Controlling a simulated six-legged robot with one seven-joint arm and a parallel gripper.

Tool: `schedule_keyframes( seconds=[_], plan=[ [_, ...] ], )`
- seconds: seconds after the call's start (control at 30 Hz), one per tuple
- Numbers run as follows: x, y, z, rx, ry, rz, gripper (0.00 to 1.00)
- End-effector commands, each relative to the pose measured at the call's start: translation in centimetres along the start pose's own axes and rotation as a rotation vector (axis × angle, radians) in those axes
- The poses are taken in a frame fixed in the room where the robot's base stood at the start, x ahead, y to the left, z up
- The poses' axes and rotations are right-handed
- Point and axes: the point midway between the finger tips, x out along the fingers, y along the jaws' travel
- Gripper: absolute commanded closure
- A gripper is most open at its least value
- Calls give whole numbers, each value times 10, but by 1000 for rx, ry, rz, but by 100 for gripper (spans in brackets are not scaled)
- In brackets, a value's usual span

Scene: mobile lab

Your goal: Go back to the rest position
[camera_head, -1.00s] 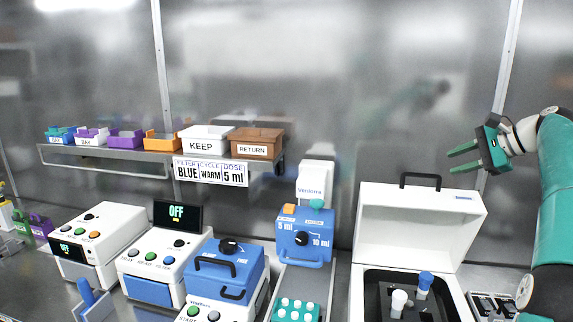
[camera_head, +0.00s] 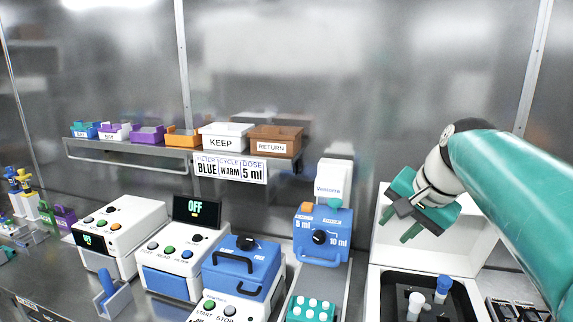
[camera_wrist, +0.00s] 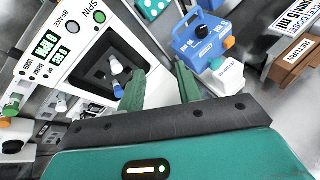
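My gripper (camera_head: 398,232) is in the air in front of the raised lid of the white centrifuge box (camera_head: 376,290), at the right of the head view. Its two green fingers are apart with nothing between them. They point down and to the left. In the wrist view my gripper (camera_wrist: 162,85) also shows open fingers. Below it in the box's dark well stand a white-capped tube (camera_head: 416,302) and a blue-capped tube (camera_head: 442,288). The box's panel with SPIN and BRAKE buttons (camera_wrist: 72,45) shows in the wrist view.
A blue dosing device (camera_head: 322,238) and a teal tray of white caps (camera_head: 311,310) stand left of the box. Further left are blue and white machines (camera_head: 240,268). A wall shelf (camera_head: 120,150) carries bins, including KEEP (camera_head: 226,138) and RETURN (camera_head: 275,141).

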Motion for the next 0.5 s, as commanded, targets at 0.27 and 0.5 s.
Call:
schedule_keyframes(
  seconds=[0.27,0.5],
  plan=[
    [15,43,93,-303,43,90,66],
    [38,94,160,-576,71,152,66]
  ],
)
